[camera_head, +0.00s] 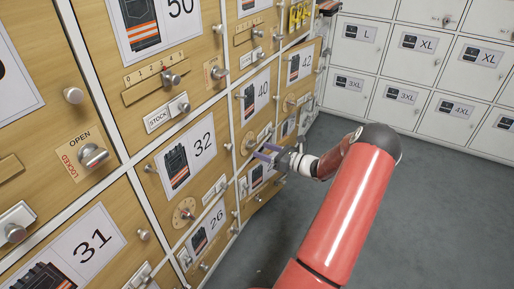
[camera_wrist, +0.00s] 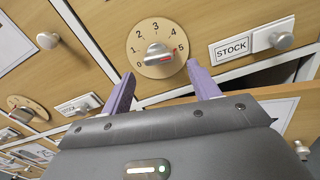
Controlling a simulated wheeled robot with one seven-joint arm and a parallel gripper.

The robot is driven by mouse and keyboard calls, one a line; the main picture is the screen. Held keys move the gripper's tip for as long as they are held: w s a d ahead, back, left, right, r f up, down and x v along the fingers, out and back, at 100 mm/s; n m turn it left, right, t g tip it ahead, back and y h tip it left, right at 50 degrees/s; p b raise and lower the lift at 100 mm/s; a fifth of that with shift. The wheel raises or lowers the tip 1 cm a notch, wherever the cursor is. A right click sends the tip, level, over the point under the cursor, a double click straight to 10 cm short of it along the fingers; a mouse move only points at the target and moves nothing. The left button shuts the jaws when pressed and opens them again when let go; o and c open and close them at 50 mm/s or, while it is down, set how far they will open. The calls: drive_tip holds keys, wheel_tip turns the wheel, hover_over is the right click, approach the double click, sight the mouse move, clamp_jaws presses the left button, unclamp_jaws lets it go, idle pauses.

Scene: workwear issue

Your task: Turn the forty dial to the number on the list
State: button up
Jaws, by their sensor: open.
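The forty dial (camera_wrist: 157,48) is a round wooden disc numbered 0 to 5 with a grey knob. The red mark on its knob points right, at about the 5 or slightly below it. In the head view the forty door (camera_head: 259,92) carries a printed label, and its dial is mostly hidden near my gripper. My gripper (camera_head: 262,152) reaches in from the right. In the wrist view my gripper (camera_wrist: 160,73) is open and empty, its purple fingers below the dial on either side. I cannot make out the list in either view.
A STOCK slide (camera_wrist: 250,42) sits right of the dial. Another dial (camera_head: 184,212) is on the 32 door, with more knobs and sliders around. A panel edge (camera_wrist: 255,92) stands just below the dial, close to my fingers. The grey floor (camera_head: 390,215) at right is clear.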

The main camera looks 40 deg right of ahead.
sight(251, 145)
drive_tip(key=x, duration=0.3)
drive_tip(key=shift+w+a, duration=0.1)
drive_tip(key=shift+w, duration=0.1)
drive_tip(key=c, duration=1)
